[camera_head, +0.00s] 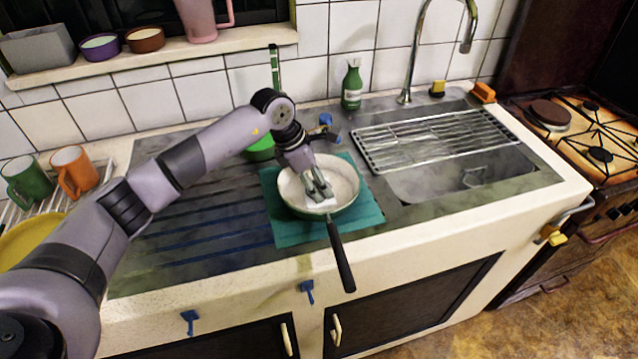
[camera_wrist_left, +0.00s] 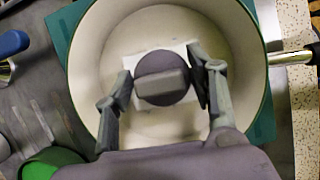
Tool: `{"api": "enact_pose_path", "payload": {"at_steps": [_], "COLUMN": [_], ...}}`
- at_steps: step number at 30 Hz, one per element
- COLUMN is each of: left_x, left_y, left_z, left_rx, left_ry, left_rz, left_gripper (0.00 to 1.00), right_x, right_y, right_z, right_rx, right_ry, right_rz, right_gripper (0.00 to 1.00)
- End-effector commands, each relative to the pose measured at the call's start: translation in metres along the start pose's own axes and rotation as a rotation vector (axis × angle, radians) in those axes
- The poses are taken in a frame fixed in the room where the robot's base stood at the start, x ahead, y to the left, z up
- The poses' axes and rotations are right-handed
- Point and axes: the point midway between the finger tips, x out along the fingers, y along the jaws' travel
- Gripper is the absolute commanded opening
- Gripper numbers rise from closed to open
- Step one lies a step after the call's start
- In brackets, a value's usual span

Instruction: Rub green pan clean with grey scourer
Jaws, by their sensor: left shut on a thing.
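The pan (camera_head: 345,180) has a pale cream inside, a greenish outer wall and a black handle pointing to the counter's front edge. It sits on a teal mat (camera_head: 284,232). My left gripper (camera_head: 318,190) reaches down into the pan and is shut on the scourer. In the left wrist view the scourer (camera_wrist_left: 163,85) shows a round grey knob on a white pad, between the two fingers of my left gripper (camera_wrist_left: 163,82). The pad appears to rest on the floor of the pan (camera_wrist_left: 235,50), near its middle. My right gripper is not in view.
A green round dish (camera_head: 260,152) and a blue-handled item (camera_head: 327,121) lie behind the pan. A green bottle (camera_head: 352,85) stands by the wall. The sink with a wire rack (camera_head: 435,140) is to the right. Mugs (camera_head: 75,172) stand far left. The ribbed drainer is mostly clear.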

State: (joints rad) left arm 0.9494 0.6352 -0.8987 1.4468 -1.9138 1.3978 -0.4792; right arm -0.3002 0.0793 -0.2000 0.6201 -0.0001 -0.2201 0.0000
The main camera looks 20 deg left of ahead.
Motion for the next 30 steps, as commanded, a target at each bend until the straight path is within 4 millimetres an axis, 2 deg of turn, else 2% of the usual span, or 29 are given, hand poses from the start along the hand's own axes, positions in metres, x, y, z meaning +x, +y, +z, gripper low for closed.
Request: {"api": "enact_pose_path", "payload": {"at_steps": [7,18,30], "left_x": [0.001,-0.013,-0.013], "left_y": [0.000,0.000,0.002], "left_z": [-0.002,0.005,0.005], "left_rx": [-0.002,-0.002,-0.001], "left_ry": [0.007,0.003,0.001], "left_rz": [-0.001,-0.001,0.000], "left_gripper": [0.29,0.29,0.29], "right_x": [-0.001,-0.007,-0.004], "right_y": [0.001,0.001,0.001], "right_z": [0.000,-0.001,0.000], "right_rx": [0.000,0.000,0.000], "right_ry": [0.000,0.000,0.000], "right_rz": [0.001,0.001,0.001], "right_gripper": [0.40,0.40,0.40]}}
